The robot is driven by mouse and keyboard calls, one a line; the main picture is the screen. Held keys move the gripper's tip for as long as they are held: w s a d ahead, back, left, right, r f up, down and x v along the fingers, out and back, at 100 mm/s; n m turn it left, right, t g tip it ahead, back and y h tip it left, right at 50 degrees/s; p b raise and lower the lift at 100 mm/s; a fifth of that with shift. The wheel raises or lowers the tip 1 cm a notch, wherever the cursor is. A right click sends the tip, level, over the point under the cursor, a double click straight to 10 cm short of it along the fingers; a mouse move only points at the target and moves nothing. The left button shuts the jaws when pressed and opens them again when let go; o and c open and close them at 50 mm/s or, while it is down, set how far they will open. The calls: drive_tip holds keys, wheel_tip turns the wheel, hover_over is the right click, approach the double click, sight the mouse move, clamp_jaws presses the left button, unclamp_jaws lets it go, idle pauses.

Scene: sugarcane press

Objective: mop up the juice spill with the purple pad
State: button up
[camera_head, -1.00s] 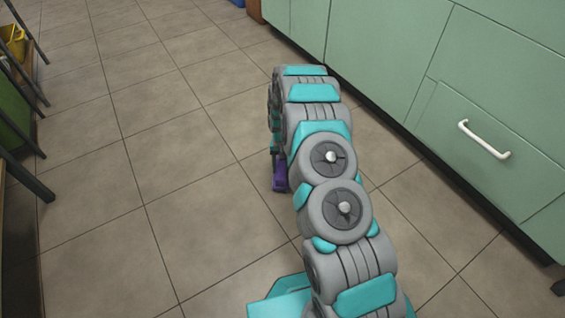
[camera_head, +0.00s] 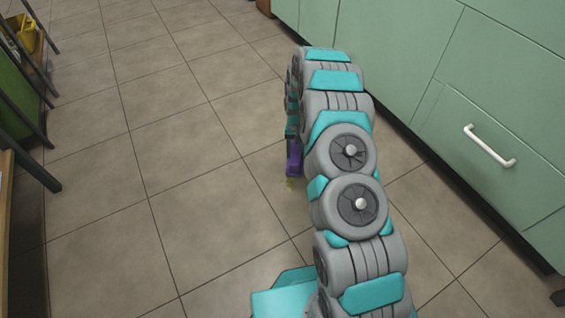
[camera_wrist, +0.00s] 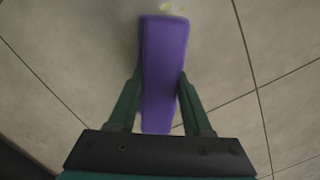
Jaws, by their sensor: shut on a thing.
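The purple pad (camera_wrist: 163,65) is long and block-shaped, between the two green fingers of my gripper (camera_wrist: 160,88) in the wrist view. My gripper is shut on it, with a finger against each side. In the head view the pad (camera_head: 294,158) shows only partly, left of my arm, low near the floor. A small yellow-green patch of the juice spill (camera_head: 290,183) shows just below the pad. In the wrist view yellowish specks of it (camera_wrist: 167,7) show beyond the pad's far end. I cannot tell whether the pad touches the floor.
Green cabinets (camera_head: 420,60) with a white-handled drawer (camera_head: 489,146) stand along the right. On the left are dark legs (camera_head: 30,160), a green bin (camera_head: 18,100) and a yellow container (camera_head: 24,34). The tiled floor (camera_head: 170,120) between is open.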

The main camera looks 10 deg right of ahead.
sight(296, 151)
drive_tip(key=shift+r+p, duration=0.3)
drive_tip(key=shift+r, duration=1.2)
